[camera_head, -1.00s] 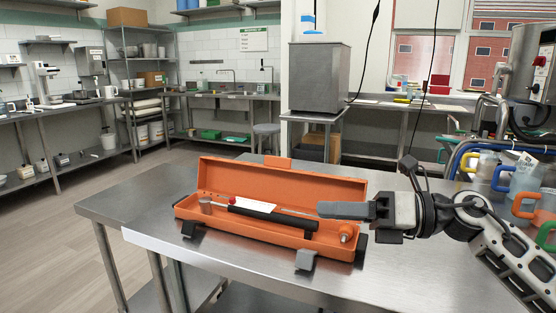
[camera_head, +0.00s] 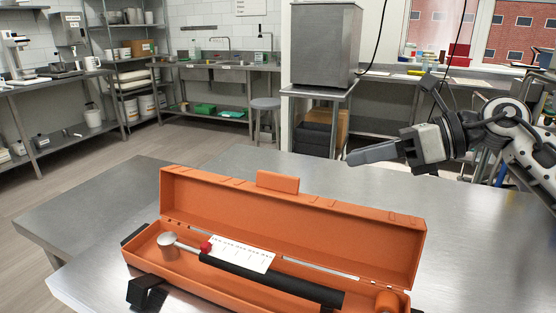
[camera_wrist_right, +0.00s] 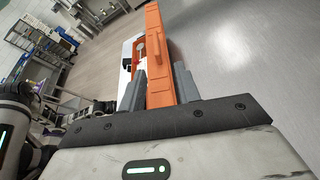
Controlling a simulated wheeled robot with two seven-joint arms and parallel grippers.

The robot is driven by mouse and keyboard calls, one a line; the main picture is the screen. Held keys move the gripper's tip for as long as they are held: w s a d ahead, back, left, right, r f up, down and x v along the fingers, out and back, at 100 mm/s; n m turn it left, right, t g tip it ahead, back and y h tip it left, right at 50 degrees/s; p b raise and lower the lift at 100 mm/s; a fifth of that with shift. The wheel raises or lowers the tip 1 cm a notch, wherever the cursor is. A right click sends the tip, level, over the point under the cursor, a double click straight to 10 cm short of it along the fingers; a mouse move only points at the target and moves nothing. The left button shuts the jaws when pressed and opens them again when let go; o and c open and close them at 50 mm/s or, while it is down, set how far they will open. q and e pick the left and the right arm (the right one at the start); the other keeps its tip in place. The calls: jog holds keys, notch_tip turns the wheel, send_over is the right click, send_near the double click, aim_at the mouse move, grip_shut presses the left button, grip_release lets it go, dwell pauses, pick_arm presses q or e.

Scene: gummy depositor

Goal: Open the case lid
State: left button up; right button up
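The orange case (camera_head: 180,268) sits on the metal table in the head view. Its lid (camera_head: 300,222) stands raised along the back edge, with a tab (camera_head: 277,182) on top. Inside lie a dark rod (camera_head: 270,280), a white printed card (camera_head: 240,254) and a metal-ended piece (camera_head: 168,240). My right gripper (camera_head: 362,156) is above and behind the lid's right part, apart from it. In the right wrist view its fingers are spread and empty (camera_wrist_right: 158,85), with the orange lid (camera_wrist_right: 160,50) beyond and between them. My left gripper is out of view.
The metal table (camera_head: 490,250) has clear room right of and behind the case. A dark foot or clip (camera_head: 148,292) juts at the case's front left. A stool (camera_head: 266,106) and a steel box (camera_head: 325,45) stand farther back.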

jog(key=p, duration=0.1)
send_near(277, 174)
jog(key=shift+w+f, duration=0.1)
jog(key=shift+f, duration=0.1)
jog(key=p+x, duration=0.1)
jog(key=x, duration=0.8)
jog(key=shift+w, duration=0.1)
jog(key=shift+w+a+f, duration=0.15)
jog(key=shift+a+f, duration=0.1)
jog(key=shift+a, duration=0.15)
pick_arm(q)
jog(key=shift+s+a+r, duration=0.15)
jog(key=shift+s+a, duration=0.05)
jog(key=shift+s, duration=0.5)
pick_arm(e)
grip_shut()
